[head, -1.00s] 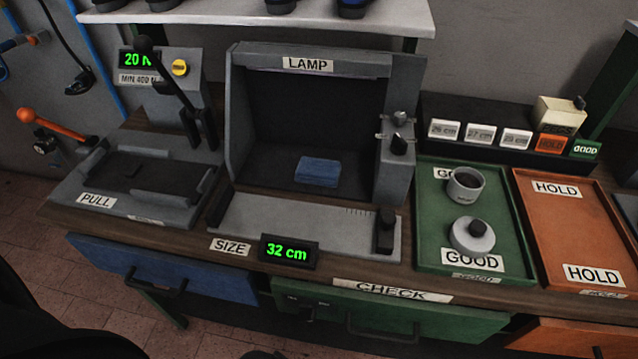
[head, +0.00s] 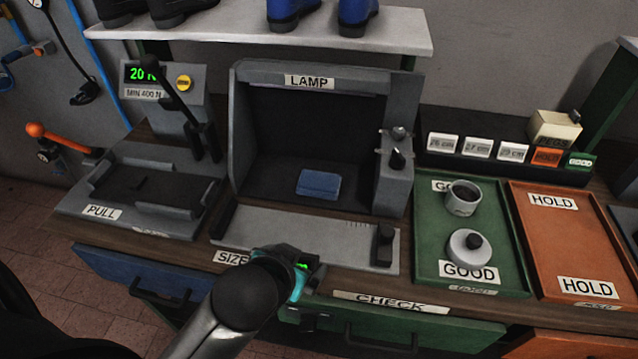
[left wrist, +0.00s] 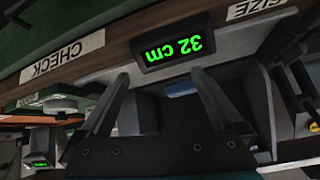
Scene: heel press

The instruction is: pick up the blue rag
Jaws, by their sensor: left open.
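The blue rag (head: 319,184) lies folded on the dark floor of the lamp box (head: 309,81), towards the right. Part of it also shows as a small blue patch in the left wrist view (left wrist: 182,88), between the fingers. My left gripper (left wrist: 160,80) is open and empty, with its two fingers spread apart. In the head view my left arm's wrist end (head: 285,270) is in front of the size display, nearer than the rag and apart from it. Its fingertips are hidden there. My right gripper is not in view.
The grey size plate (head: 300,235) with a dark slider (head: 385,245) lies before the box. A knob block (head: 393,170) stands right of the opening. The green tray (head: 430,220) holds a cup (head: 462,198) and a lidded pot (head: 469,248). The pull device (head: 140,190) stands left.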

